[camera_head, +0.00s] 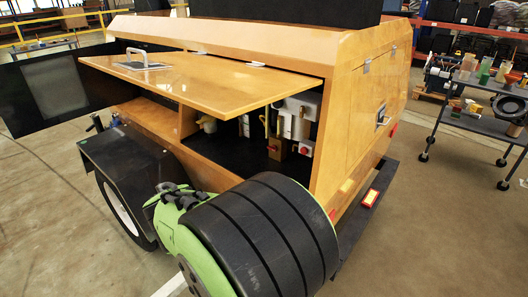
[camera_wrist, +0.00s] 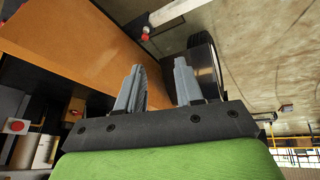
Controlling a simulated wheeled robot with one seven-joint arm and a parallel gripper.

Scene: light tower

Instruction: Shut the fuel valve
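The light tower (camera_head: 225,172) is an orange cabinet with its side door (camera_head: 200,76) raised. In the open compartment, pipes and fittings (camera_head: 284,124) stand at the right end, with small red parts (camera_head: 304,151) low among them. I cannot tell which part is the fuel valve. In the wrist view my gripper (camera_wrist: 159,66) is open and empty, its two grey fingers apart beside an orange panel (camera_wrist: 75,40). A round red part (camera_wrist: 16,126) on a pale plate shows at the lower left of that view. In the head view my arm's black and green links hide part of the compartment's front edge.
A black fender (camera_head: 120,160) and wheel (camera_head: 118,210) stand left of my arm. The raised door overhangs the compartment. A tool cart (camera_head: 478,122) stands at the right, with clear floor (camera_head: 440,220) in front of it. A wheel also shows in the wrist view (camera_wrist: 205,62).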

